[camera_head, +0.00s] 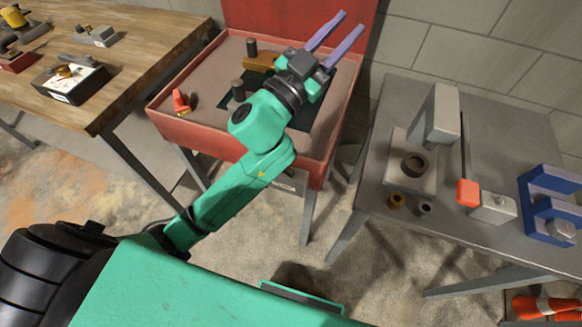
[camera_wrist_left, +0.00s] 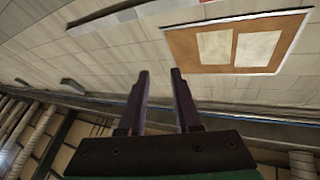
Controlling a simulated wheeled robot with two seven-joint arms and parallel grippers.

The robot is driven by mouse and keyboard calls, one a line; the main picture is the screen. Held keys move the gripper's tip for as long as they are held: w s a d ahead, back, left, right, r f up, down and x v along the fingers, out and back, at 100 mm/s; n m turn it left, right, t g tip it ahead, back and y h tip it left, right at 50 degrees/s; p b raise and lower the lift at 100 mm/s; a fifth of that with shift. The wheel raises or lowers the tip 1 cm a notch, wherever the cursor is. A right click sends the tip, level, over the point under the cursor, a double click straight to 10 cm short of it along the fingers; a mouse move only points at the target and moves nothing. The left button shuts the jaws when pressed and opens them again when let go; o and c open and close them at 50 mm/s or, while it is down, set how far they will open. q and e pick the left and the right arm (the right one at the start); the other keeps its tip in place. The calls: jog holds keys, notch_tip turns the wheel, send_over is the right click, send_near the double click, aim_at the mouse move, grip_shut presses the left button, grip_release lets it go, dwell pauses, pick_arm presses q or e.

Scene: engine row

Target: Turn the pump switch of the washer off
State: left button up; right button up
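The washer (camera_head: 215,138) is a red open basin on legs with a raised red lid (camera_head: 300,22) behind it. A small red-orange piece (camera_head: 181,102) stands at its left inner corner. I cannot make out which part is the pump switch, and my arm hides part of the basin. My left gripper (camera_head: 344,28) is above the right rear of the washer, its purple fingers apart and empty. The left wrist view shows the open fingers (camera_wrist_left: 158,75) against a wall, with no washer. My right gripper is not seen.
A wooden bench (camera_head: 140,48) stands left.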

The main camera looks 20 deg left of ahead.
pick_arm(q)
jog(key=s+d+r+m+g+h, duration=0.4)
jog(key=s+d+m+g+h, duration=0.2)
jog(key=d+m+g+h, duration=0.3)
jog(key=s+d+f+m+g, duration=0.4)
jog(key=s+d+m+g, duration=0.15)
jog(key=m+g, duration=0.2)
jog(key=n+g+y, duration=0.3)
jog(key=y, duration=1.7)
send_near(291, 171)
notch_tip(291, 171, down, 8)
jog(key=p, duration=0.3)
jog(key=shift+f+p, duration=0.25)
jog(key=shift+p, duration=0.1)
jog(key=shift+f, duration=0.2)
grip_shut()
